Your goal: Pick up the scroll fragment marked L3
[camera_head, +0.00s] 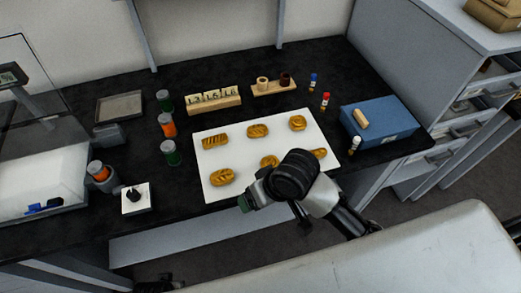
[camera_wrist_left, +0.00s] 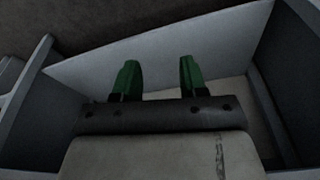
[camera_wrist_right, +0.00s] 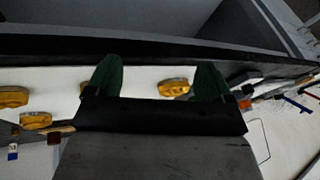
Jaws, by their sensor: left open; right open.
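Several golden-brown scroll fragments lie in two rows on a white mat (camera_head: 240,155). The back row has a left one (camera_head: 215,142), a middle one (camera_head: 258,131) and a right one (camera_head: 297,123). The front row has a left one (camera_head: 222,177), a middle one (camera_head: 269,161) and a right one (camera_head: 318,153), the last two partly hidden by my right arm. I cannot read an L3 mark on any. My right gripper (camera_head: 247,202) is open and empty near the mat's front edge; fragments (camera_wrist_right: 174,88) show beyond its fingers. My left gripper (camera_wrist_left: 158,72) is open and empty, away from the fragments.
A wooden rack of marked tiles (camera_head: 214,100) and a small holder (camera_head: 273,86) stand behind the mat. Green and orange-capped jars (camera_head: 168,125) stand left. A blue box (camera_head: 378,122) and small vials (camera_head: 325,101) are right. A white square with a black knob (camera_head: 136,197) sits front left.

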